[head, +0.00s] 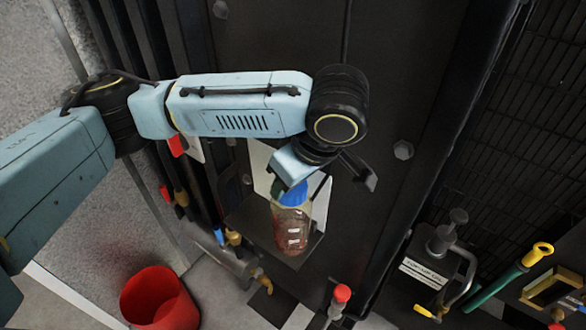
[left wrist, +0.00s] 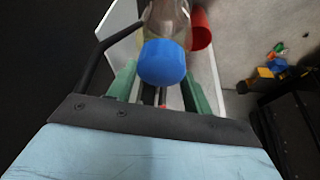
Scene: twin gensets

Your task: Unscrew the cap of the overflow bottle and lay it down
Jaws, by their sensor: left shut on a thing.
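The overflow bottle (head: 291,225) is clear with reddish-brown contents and stands upright on a small dark ledge below my left arm. Its blue cap (head: 289,193) sits at the bottle's mouth. In the left wrist view the cap (left wrist: 163,62) is in line with the clear bottle neck (left wrist: 168,20), and I cannot tell how far it is turned. My left gripper (head: 291,187) is shut on the cap from above. Its green fingers (left wrist: 124,80) show on both sides of the cap, while their contact is partly hidden. My right gripper is not in view.
A pale plate (head: 262,165) stands behind the bottle. A red bucket (head: 160,298) is on the floor at lower left. A red-topped post (head: 341,294) and a dark box with a metal handle (head: 432,270) are to the right. Dark walls enclose the bottle closely.

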